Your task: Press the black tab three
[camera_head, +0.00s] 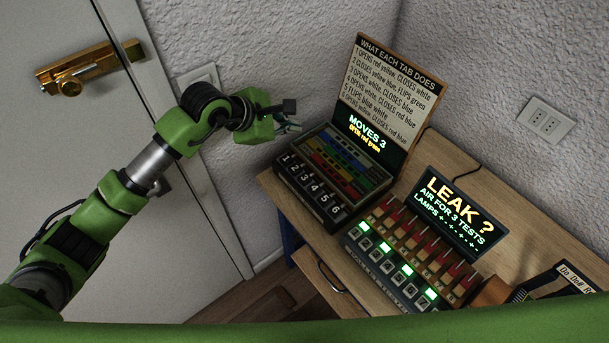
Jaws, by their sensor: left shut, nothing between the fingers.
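A box with a row of black numbered tabs stands at the left end of the wooden desk. The black tab three (306,180) is near the middle of that row, between tab two (296,169) and tab four (315,190). My left gripper (290,125) is shut and empty. In the picture it is above and left of the box, near its back left corner, and apart from the tabs. No finger covers tab three. My right gripper is not in view.
The box has an upright sign (390,85) and a screen (366,136) reading "MOVES 3, OPEN red green". A second device with red levers (420,240) and lit buttons sits to the right, before a "LEAK ?" screen (450,212). The wall is close behind.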

